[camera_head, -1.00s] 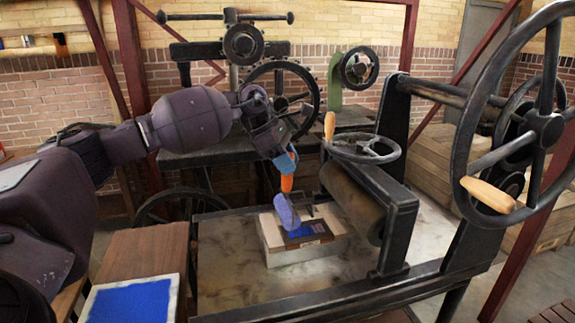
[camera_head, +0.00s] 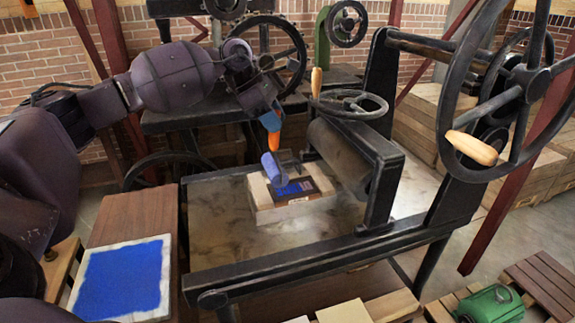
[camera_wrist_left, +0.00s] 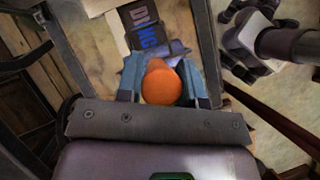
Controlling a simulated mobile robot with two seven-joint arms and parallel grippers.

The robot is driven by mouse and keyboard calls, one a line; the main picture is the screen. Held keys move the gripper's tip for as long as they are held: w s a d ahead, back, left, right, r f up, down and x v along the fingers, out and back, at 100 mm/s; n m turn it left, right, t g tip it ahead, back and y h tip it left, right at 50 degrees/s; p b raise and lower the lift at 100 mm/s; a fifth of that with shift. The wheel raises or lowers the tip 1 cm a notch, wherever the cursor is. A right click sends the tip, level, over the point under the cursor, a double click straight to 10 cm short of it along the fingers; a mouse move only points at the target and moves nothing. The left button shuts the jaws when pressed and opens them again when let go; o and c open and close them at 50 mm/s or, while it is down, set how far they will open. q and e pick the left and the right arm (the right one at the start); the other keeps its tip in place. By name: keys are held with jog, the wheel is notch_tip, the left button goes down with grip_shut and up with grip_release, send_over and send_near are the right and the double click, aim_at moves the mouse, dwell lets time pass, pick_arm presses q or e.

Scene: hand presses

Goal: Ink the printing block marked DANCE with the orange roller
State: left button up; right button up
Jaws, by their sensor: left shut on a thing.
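My left gripper (camera_head: 270,122) is shut on the orange handle of the roller (camera_head: 273,133). The handle's round end also shows between the fingers in the left wrist view (camera_wrist_left: 161,82). The roller's blue drum (camera_head: 274,168) is at the left end of the printing block (camera_head: 318,182); I cannot tell whether it touches. The block is dark with blue on part of its face, and lies on a pale base (camera_head: 291,212). My right gripper is not in view.
The press's dark roller (camera_head: 345,160) and frame stand close right of the block, with large handwheels (camera_head: 527,75). A blue ink slab (camera_head: 122,281) lies on a wooden table at front left. The press bed (camera_head: 220,225) is bare left of the block.

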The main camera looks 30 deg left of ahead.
aim_at(275, 138)
pick_arm(q)
jog(key=shift+f+b, duration=0.6)
jog(key=shift+f, duration=0.3)
jog(key=shift+f+b, duration=0.7)
jog(key=shift+f, duration=0.55)
jog(key=shift+r, duration=0.1)
jog(key=shift+f, duration=0.3)
jog(key=shift+f, duration=0.15)
